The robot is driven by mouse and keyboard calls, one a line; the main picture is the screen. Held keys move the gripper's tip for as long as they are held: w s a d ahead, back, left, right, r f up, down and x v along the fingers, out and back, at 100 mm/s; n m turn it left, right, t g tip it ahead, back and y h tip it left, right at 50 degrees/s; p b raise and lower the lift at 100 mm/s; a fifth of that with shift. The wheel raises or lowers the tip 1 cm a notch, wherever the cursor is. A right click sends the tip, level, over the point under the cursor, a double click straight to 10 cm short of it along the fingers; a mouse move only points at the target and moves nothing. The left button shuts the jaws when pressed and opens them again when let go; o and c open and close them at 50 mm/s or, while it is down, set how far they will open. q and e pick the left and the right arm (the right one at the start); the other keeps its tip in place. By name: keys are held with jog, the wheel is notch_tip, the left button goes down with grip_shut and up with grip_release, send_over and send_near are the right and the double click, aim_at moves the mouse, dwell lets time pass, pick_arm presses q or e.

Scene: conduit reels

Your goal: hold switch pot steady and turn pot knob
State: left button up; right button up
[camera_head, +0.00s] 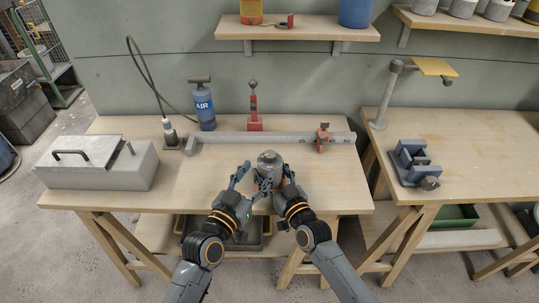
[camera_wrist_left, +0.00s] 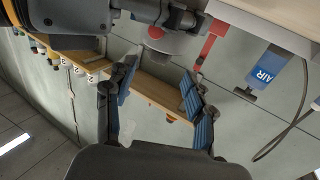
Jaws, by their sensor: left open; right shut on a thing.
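Whether a left fingertip touches the pot is unclear.
A grey rail (camera_head: 255,138) with an orange clamp (camera_head: 323,137) lies behind the pot. A blue AIR bottle (camera_head: 203,106) and red lever tool (camera_head: 254,112) stand further back. A grey lidded box (camera_head: 98,172) is at left. The bench right of the pot is clear.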

aim_at(267, 159)
pick_arm(q)
jog(key=x, duration=0.7)
jog(key=shift+w+d, duration=0.15)
jog(key=shift+w, duration=0.05)
grip_shut()
